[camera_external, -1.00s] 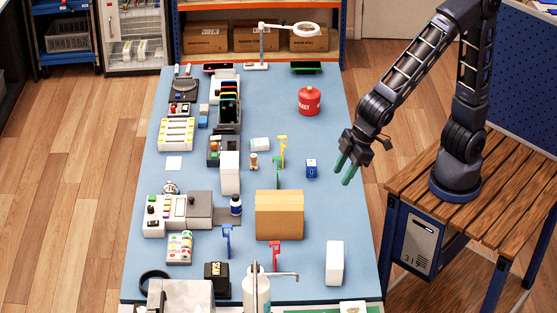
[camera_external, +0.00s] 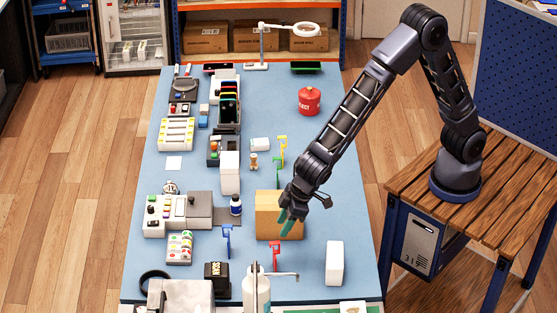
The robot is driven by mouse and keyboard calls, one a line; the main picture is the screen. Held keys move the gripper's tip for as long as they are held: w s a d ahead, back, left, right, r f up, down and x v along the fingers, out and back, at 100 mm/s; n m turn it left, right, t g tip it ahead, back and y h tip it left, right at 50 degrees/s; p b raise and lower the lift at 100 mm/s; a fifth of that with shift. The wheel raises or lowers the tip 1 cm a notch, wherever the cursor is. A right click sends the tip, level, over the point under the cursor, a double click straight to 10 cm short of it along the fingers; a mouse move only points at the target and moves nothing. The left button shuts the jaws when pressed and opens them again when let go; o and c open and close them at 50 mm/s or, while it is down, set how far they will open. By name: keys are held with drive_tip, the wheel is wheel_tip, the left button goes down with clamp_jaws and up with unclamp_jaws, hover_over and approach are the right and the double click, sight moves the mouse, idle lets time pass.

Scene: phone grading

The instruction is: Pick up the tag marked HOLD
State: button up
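I cannot read the word HOLD on any tag at this size. Upright coloured tag-like pieces stand on the blue table: a yellow one (camera_external: 281,146), a green one (camera_external: 278,177), a blue one (camera_external: 227,240) and a red one (camera_external: 275,255). My gripper (camera_external: 286,223) is above the table, in front of the cardboard box in this view and a little above the red piece in the picture. Its green fingers look apart, with nothing seen between them. My arm hides the spot where a small blue box stood.
The cardboard box (camera_external: 266,216) is partly covered by my gripper. A white block (camera_external: 334,263) stands to the right, a white bottle (camera_external: 256,290) in front. A red canister (camera_external: 309,100) is farther back.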

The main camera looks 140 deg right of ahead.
sight(273, 243)
drive_tip(key=x, duration=0.4)
drive_tip(key=shift+f, duration=0.2)
drive_tip(key=shift+w+x, duration=0.15)
drive_tip(key=shift+x, duration=1.3)
drive_tip(key=shift+w+x, duration=0.2)
drive_tip(key=shift+x, duration=1.3)
drive_tip(key=shift+a+r, duration=0.1)
drive_tip(key=shift+r, duration=0.05)
drive_tip(key=shift+c, duration=0.2)
clamp_jaws()
